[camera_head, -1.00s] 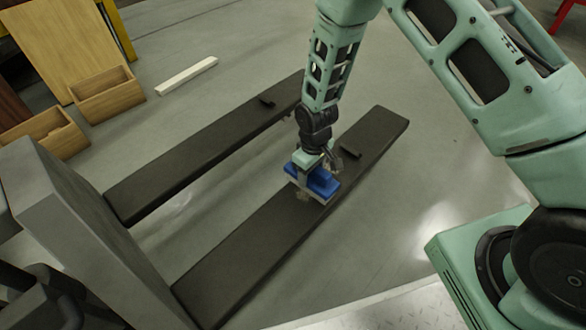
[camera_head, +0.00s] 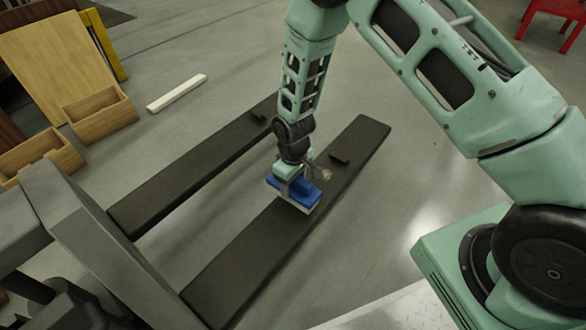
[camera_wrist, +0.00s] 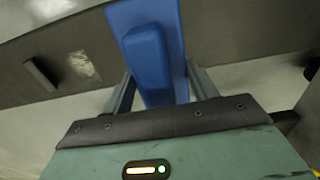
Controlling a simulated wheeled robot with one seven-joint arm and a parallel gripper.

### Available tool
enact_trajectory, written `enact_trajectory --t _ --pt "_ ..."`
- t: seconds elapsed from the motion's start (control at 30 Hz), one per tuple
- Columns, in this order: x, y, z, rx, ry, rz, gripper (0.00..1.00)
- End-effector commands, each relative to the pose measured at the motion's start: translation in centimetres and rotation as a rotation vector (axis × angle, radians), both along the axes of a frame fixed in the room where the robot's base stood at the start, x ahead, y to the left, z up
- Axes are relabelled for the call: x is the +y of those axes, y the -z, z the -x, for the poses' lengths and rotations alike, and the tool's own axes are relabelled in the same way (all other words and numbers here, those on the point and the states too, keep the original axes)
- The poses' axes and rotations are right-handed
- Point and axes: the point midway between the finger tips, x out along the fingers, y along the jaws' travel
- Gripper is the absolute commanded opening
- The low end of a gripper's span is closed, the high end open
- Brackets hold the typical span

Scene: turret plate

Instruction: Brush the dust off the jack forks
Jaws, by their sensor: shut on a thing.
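The jack has two long dark forks, a near fork (camera_head: 240,262) and a far fork (camera_head: 185,165). My gripper (camera_head: 296,184) is shut on a blue brush (camera_head: 312,196) with a pale underside. It holds the brush at the near fork, toward its left long edge; I cannot tell whether the bristles touch. In the wrist view, the blue brush (camera_wrist: 150,50) stands between my fingers above the dark fork (camera_wrist: 235,30). A pale, dusty patch (camera_wrist: 84,66) lies on the fork to the left of the brush, beside a small raised black block (camera_wrist: 40,75).
The grey jack body (camera_head: 110,240) joins the forks at lower left. A small black block (camera_head: 340,158) sits on the near fork. Wooden bins (camera_head: 100,113) and a white bar (camera_head: 177,93) lie at upper left. A red stool (camera_head: 552,22) stands at upper right. Floor between the forks is clear.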

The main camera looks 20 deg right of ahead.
Motion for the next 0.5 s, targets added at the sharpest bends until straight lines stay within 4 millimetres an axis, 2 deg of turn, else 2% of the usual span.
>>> enact_trajectory --t 0.03,0.3,0.5 --pt "0.0 -1.0 -0.1 -0.001 0.000 -0.001 0.40" --pt "0.0 -3.4 -0.5 -0.002 0.002 -0.001 0.40" --pt "-0.1 -4.1 -0.6 -0.002 0.003 -0.001 0.40"
